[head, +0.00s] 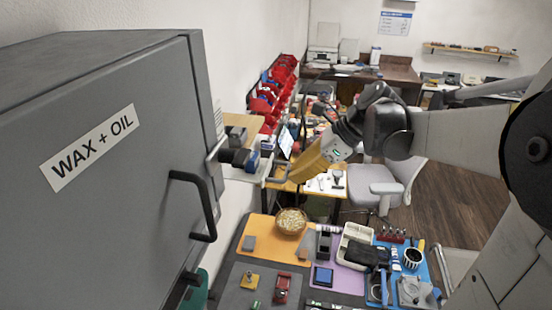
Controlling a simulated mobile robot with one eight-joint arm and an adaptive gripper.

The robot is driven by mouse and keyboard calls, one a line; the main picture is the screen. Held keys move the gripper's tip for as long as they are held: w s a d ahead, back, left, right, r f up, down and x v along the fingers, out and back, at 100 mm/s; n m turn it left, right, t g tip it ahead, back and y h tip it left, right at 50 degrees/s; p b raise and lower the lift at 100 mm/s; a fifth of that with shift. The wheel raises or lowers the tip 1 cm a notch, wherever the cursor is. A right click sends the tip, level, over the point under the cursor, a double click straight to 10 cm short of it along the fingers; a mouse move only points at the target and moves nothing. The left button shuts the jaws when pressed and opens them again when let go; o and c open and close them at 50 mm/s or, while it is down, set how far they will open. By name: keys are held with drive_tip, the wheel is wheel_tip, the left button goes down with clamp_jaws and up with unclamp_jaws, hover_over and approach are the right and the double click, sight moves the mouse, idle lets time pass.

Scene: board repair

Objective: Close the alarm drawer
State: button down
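A small drawer (222,168) stands pulled out past the right side of the grey cabinet, with dark objects (238,156) in it.
The grey "WAX + OIL" cabinet (90,220) with a dark handle (195,205) fills the left. Below is a workbench with a bowl (291,221), mats, a tray (352,236) and tools. Red bins (270,95) line the wall. A grey chair (372,182) stands behind the bench.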

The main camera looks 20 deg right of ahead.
sight(247, 167)
drive_tip(key=w+a, duration=0.2)
drive_tip(key=a, duration=0.1)
drive_tip(key=w+a+b, duration=0.1)
drive_tip(key=w+a, duration=0.1)
drive_tip(key=a, duration=0.1)
drive_tip(key=w+a+b, duration=0.1)
drive_tip(key=w+a, duration=0.2)
drive_tip(key=a, duration=0.1)
drive_tip(key=shift+f, duration=0.1)
drive_tip(key=shift+w+a, duration=0.15)
drive_tip(key=shift+w, duration=0.1)
